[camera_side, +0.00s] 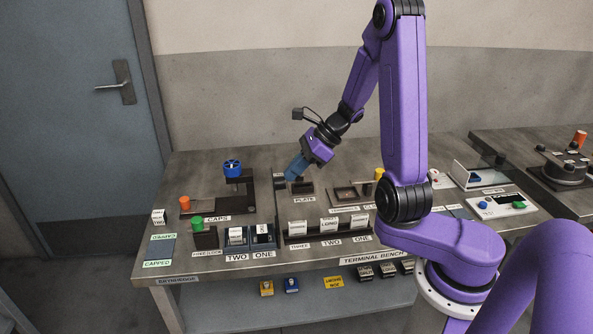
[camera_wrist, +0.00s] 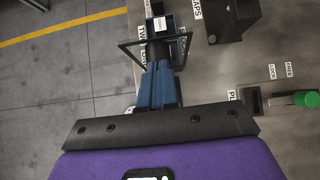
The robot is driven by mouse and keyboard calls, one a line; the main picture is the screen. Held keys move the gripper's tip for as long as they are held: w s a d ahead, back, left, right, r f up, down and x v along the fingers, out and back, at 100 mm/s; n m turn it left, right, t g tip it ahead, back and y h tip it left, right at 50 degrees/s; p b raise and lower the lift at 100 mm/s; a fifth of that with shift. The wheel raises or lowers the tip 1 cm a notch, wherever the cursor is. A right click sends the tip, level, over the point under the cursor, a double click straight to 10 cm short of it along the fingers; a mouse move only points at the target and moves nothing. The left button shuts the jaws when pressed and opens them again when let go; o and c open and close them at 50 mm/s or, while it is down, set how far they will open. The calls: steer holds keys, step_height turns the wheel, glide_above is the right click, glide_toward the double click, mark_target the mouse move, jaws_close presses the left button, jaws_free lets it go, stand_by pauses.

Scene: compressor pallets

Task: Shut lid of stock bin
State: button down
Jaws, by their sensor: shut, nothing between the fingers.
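My gripper (camera_side: 291,174) has blue fingers, which are together with nothing between them. In the side view it is above the bench, near the PLATE label, tilted down and to the left. Two small dark blue bins stand at the front, labelled TWO (camera_side: 236,239) and ONE (camera_side: 263,239). In the wrist view the shut fingers (camera_wrist: 158,68) overlap a dark open frame (camera_wrist: 127,50). I cannot tell whether this frame is a lid or whether the fingers touch it.
A green knob (camera_side: 196,223) on a dark block is left of the bins. A blue handwheel (camera_side: 232,167) stands behind them. A dark rack of white labelled blocks (camera_side: 330,224) is to their right. A blue-grey mat (camera_side: 161,248) lies at the left.

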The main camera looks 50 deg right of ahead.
steer(key=shift+w+a+r, duration=0.1)
steer(key=shift+w+a, duration=0.15)
steer(key=shift+a, duration=0.05)
steer(key=shift+w+a+r+g+h, duration=0.2)
steer(key=shift+w+a+g+h, duration=0.4)
steer(key=shift+w+a, duration=0.1)
steer(key=w+a+f+g+h, duration=0.2)
steer(key=w+a+g+h, duration=0.3)
steer(key=w+a, duration=0.3)
glide_above(215, 229)
steer(key=shift+d+f, duration=0.1)
steer(key=shift+f, duration=4.75)
